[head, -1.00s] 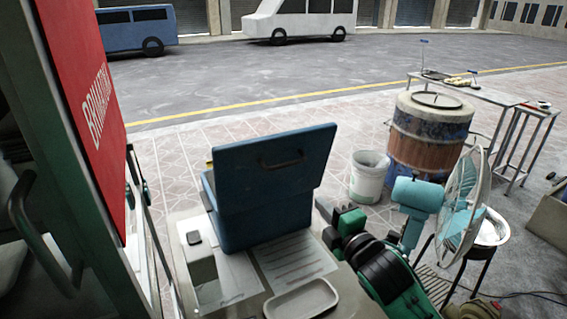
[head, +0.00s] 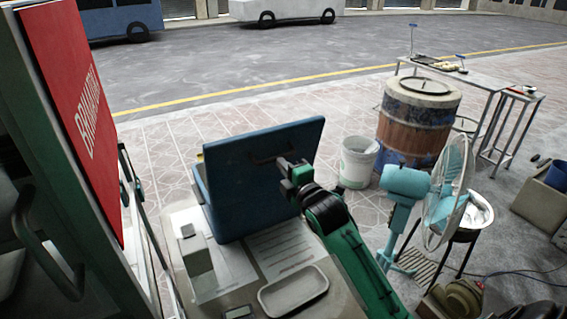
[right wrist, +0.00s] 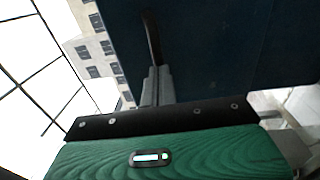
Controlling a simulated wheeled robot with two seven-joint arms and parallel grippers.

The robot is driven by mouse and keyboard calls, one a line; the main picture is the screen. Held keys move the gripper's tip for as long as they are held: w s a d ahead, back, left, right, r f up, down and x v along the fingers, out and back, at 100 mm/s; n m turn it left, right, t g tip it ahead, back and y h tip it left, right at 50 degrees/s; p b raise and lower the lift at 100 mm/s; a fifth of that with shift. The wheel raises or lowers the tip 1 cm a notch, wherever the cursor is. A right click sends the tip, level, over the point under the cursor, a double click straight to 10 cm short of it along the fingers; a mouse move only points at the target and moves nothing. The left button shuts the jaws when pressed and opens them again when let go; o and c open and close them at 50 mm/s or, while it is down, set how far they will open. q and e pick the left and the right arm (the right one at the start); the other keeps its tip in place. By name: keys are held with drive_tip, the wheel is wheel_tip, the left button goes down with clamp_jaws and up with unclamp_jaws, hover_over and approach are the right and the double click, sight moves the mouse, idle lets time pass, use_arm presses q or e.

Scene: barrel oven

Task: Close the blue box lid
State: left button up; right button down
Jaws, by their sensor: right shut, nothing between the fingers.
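The blue box (head: 199,187) stands on the counter, mostly hidden behind its own lid. The blue lid (head: 245,195) is raised and steeply upright, its outer face with a dark handle (head: 262,158) turned toward me. My right gripper (head: 284,164) is at the lid's outer face, at the right end of the handle. In the right wrist view, the shut fingers (right wrist: 157,86) point up the dark lid (right wrist: 235,45), close to the handle (right wrist: 152,40); I cannot tell whether they touch. My left gripper is not in view.
The counter (head: 250,297) also holds papers (head: 283,250), a small pale box (head: 197,256) and a shallow tray (head: 293,290). A teal fan (head: 447,195) stands to the right, near a white bucket (head: 357,163) and a barrel oven (head: 417,125). A red sign (head: 75,110) stands at left.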

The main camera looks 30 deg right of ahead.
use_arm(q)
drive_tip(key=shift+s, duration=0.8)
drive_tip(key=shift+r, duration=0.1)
